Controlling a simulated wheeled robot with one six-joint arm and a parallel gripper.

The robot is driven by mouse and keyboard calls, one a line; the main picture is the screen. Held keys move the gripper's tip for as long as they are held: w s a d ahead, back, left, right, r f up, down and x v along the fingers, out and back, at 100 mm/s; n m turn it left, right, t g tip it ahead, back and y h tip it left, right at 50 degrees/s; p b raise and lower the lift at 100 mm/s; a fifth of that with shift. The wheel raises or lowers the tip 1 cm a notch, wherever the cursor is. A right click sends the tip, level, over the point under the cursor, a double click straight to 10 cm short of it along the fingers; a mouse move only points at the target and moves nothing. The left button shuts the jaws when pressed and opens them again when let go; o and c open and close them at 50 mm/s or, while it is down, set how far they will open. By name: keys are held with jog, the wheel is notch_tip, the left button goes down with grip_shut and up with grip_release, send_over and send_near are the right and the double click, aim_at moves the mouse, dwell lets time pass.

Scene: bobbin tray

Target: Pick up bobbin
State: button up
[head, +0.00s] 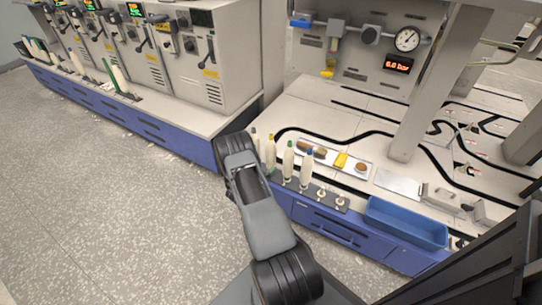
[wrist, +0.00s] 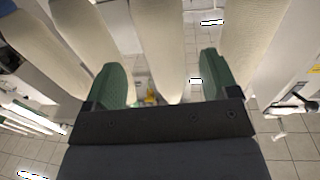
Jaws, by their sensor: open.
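Several cream, cone-shaped bobbins stand in a row on a dark peg strip (head: 313,198) in the head view, including one with a blue tip (head: 307,168) and one with a green tip (head: 288,160). In the wrist view my gripper (wrist: 161,82) is open, with one green-padded finger on each side of a cream bobbin (wrist: 160,45). Gaps show between that bobbin and both pads. Neighbouring bobbins stand just outside the left finger (wrist: 82,40) and the right finger (wrist: 256,40). In the head view my arm hides the fingers.
Bare pegs (head: 322,192) are at the strip's right end. A blue bin (head: 405,222) stands farther right on the bench. Behind the row lies a white tray (head: 327,157) with small items. A post (head: 415,110) rises behind. A machine row with a blue base (head: 120,110) stands at left.

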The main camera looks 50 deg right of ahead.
aim_at(268, 162)
jog(key=shift+w+d+r+b, duration=0.1)
jog(key=shift+w+d+b, duration=0.2)
jog(key=shift+d, duration=0.55)
jog(key=shift+w+d+f+b, duration=0.1)
jog(key=shift+d+b, duration=0.25)
jog(key=shift+d, duration=0.55)
jog(key=shift+w+d+r+b, duration=0.15)
jog(key=shift+d+b, duration=0.2)
jog(key=shift+d, duration=0.5)
jog(key=c, duration=1)
jog(key=shift+c, duration=0.2)
